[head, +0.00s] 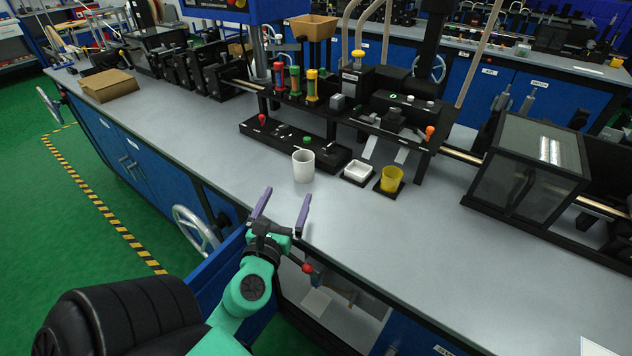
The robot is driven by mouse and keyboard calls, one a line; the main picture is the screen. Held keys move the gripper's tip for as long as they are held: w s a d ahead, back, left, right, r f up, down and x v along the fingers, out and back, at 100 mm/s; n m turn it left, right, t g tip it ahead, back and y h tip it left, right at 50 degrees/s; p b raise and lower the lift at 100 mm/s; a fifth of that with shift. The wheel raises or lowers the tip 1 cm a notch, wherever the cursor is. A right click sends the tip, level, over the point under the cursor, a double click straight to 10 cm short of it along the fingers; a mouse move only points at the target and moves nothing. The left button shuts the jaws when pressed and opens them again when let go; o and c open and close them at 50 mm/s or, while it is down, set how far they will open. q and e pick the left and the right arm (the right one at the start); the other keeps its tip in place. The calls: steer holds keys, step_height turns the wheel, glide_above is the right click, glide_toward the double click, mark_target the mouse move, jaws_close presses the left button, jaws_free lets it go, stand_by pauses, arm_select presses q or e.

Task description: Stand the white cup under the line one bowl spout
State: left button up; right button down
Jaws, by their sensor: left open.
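The white cup (303,168) stands upright on the grey bench top, in front of the black machine base. My left gripper (287,193) has purple fingers spread apart with nothing between them. It is at the bench's front edge, nearer to me than the cup and a little left of it, not touching it. Two short sloped grey chutes (402,155) hang from the black machine, right of the cup. I cannot tell which part is the line one bowl spout. My right gripper is not in view.
A small white dish (357,171) and a yellow cup (391,179) on black pads stand right of the white cup. A clear-sided box (530,170) stands further right. The bench front left of the cup is clear.

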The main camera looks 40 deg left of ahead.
mark_target(301, 167)
arm_select(q)
steer(key=p+x, duration=0.2)
steer(key=x, duration=0.6)
steer(key=shift+w+a+r+p, duration=0.1)
steer(key=shift+w+a+p, duration=0.1)
steer(key=shift+p, duration=0.15)
steer(key=x, duration=0.6)
steer(key=shift+w+d+f+p, duration=0.1)
steer(key=shift+d+f+p, duration=0.1)
steer(key=shift+f+p, duration=0.1)
steer(key=shift+r, duration=0.15)
steer(key=c, duration=1.6)
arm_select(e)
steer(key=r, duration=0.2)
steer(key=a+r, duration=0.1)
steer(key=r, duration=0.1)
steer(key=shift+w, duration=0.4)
